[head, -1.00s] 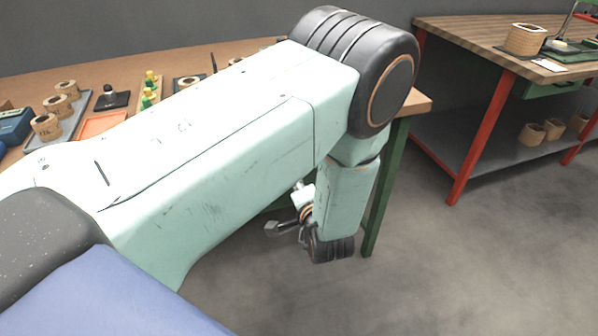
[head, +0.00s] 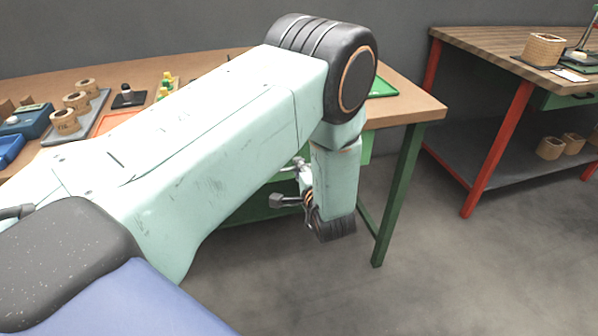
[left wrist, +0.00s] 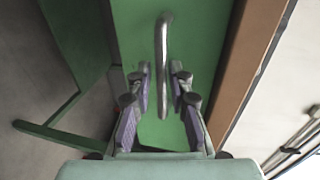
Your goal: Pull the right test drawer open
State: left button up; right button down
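In the left wrist view, a green drawer front (left wrist: 205,45) fills the middle, with a grey bar handle (left wrist: 162,45) on it. My left gripper (left wrist: 163,85) is open, its two fingers on either side of the handle's near end in that view. I cannot tell whether either finger touches the handle. In the head view, my left gripper (head: 287,185) hangs in front of the green front under the brown workbench (head: 415,105). My own arm hides most of the drawer there. The drawer looks shut, though its edges are mostly hidden. My right gripper is not in view.
The workbench carries coils (head: 65,120) on a grey tray, a blue box (head: 30,120) and an orange tray (head: 112,121). A green leg (head: 398,195) stands right of my arm. A second bench with red legs (head: 497,150) stands at right. Floor between them is clear.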

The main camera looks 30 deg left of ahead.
pick_arm(q)
jog(key=shift+w+a, duration=0.35)
jog(key=shift+a, duration=0.1)
grip_shut()
dwell(0.4)
